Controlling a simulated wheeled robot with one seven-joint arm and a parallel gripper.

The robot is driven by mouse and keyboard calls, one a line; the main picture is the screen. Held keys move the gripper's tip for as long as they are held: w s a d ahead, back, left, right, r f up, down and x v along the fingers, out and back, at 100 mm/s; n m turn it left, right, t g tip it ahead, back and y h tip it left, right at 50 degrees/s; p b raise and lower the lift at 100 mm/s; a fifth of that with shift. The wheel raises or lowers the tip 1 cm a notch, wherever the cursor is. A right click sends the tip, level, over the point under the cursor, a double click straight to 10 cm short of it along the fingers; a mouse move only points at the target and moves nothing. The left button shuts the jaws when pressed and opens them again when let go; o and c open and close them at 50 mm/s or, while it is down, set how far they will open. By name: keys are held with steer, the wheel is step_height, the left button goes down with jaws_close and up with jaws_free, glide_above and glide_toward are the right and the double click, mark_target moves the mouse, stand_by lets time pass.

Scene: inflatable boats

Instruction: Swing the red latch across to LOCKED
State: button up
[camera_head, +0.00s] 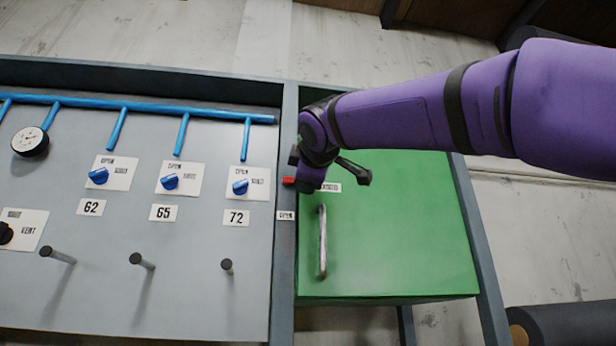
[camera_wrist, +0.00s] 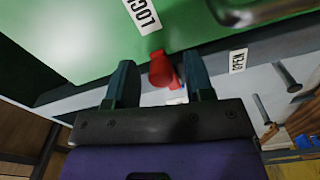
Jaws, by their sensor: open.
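The red latch (camera_wrist: 161,70) shows in the wrist view at the edge of the green door (camera_wrist: 90,40), between the two fingers of my gripper (camera_wrist: 160,66). The fingers are apart, one on each side of it, and I see no clear contact. In the head view only a small red part of the latch (camera_head: 289,180) shows left of my gripper, which hides the rest. The OPEN label (camera_wrist: 238,60) is on the grey frame, and also shows in the head view (camera_head: 286,215).
The green door (camera_head: 410,240) has a metal handle (camera_head: 322,240) just below my gripper. Left of it, a grey panel (camera_head: 190,280) carries blue pipes, several blue knobs (camera_head: 169,182), a gauge (camera_head: 30,142) and protruding pegs (camera_head: 141,261). The door's right side is clear.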

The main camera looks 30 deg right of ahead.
steer(key=v, duration=1)
steer(key=shift+s, duration=0.2)
steer(key=d+f+m+g+y, duration=0.1)
steer(key=d+f+m+g, duration=0.15)
steer(key=f, duration=1.15)
steer(key=d+f+m+g+y, duration=0.15)
steer(key=f+m+g, duration=0.25)
steer(key=f, duration=0.9)
steer(key=s+d+f+m+g+y, duration=0.1)
steer(key=s+f, duration=0.4)
steer(key=f, duration=0.7)
steer(key=s+f+m+g+y, duration=0.2)
steer(key=s+f+m+g, duration=0.2)
steer(key=f, duration=0.9)
steer(key=shift+s+d+f, duration=0.15)
steer(key=shift+s+d, duration=0.25)
steer(key=shift+s, duration=0.05)
steer(key=shift+m+g, duration=0.25)
